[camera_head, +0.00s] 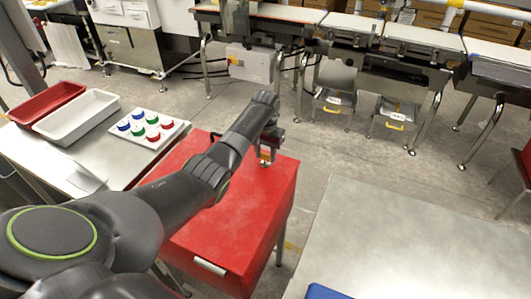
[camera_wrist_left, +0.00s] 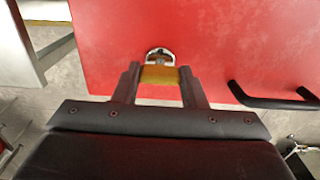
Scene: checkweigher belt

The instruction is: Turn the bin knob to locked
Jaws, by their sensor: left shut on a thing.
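The red bin (camera_head: 245,205) stands in the middle of the head view and fills much of the left wrist view (camera_wrist_left: 205,35). My left gripper (camera_head: 266,157) reaches down to the far part of its top. In the left wrist view my left gripper (camera_wrist_left: 158,80) is shut on a yellow-orange piece that I take for the bin knob (camera_wrist_left: 160,74). A metal loop (camera_wrist_left: 160,54) shows just beyond it, against the red surface. The fingers hide the knob's sides, and I cannot read its setting. My right gripper is not in view.
A black bar handle (camera_wrist_left: 270,101) is on the bin, right of the gripper. At left, a table holds a red tray (camera_head: 47,103), a white tray (camera_head: 76,117) and a board of coloured caps (camera_head: 150,128). A grey table (camera_head: 410,240) stands at right; conveyors are behind.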

